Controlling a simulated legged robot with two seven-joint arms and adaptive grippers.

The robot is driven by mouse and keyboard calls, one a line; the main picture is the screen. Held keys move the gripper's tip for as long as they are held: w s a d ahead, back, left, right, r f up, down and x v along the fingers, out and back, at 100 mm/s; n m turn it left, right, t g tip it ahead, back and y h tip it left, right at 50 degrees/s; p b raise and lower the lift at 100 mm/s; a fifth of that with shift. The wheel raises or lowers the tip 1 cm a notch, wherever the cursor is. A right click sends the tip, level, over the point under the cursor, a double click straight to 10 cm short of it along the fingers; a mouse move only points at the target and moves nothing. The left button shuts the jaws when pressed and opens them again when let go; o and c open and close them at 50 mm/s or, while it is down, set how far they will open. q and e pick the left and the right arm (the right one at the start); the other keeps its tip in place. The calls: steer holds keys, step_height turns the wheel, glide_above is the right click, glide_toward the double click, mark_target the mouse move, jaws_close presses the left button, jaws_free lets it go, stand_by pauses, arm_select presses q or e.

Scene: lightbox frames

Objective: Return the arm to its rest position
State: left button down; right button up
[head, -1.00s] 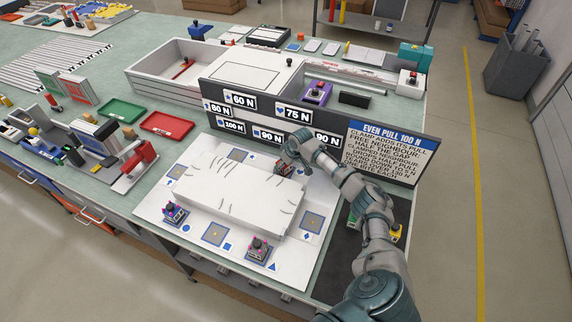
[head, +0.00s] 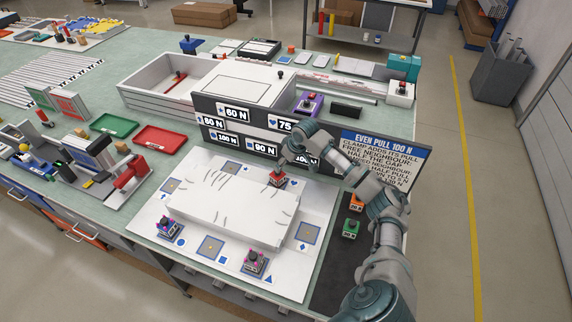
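My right arm comes in from the lower right. Its gripper (head: 286,162) hangs just above a red clamp block (head: 277,179) at the back right of the white board (head: 318,192). Whether the fingers are open or touch the block's top is too small to tell. A white slab (head: 230,205) with dark curved lines lies on the board. Two more clamp blocks stand at its front, one at the left (head: 168,229) and one in the middle (head: 255,262). My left gripper is not in view.
Behind the gripper stands a dark panel (head: 265,133) with force labels. A blue-topped sign (head: 378,150) stands to its right, partly behind my arm. Orange (head: 356,203) and green (head: 350,228) blocks sit on a dark mat beside my forearm. Red (head: 160,140) and green (head: 115,125) trays lie left.

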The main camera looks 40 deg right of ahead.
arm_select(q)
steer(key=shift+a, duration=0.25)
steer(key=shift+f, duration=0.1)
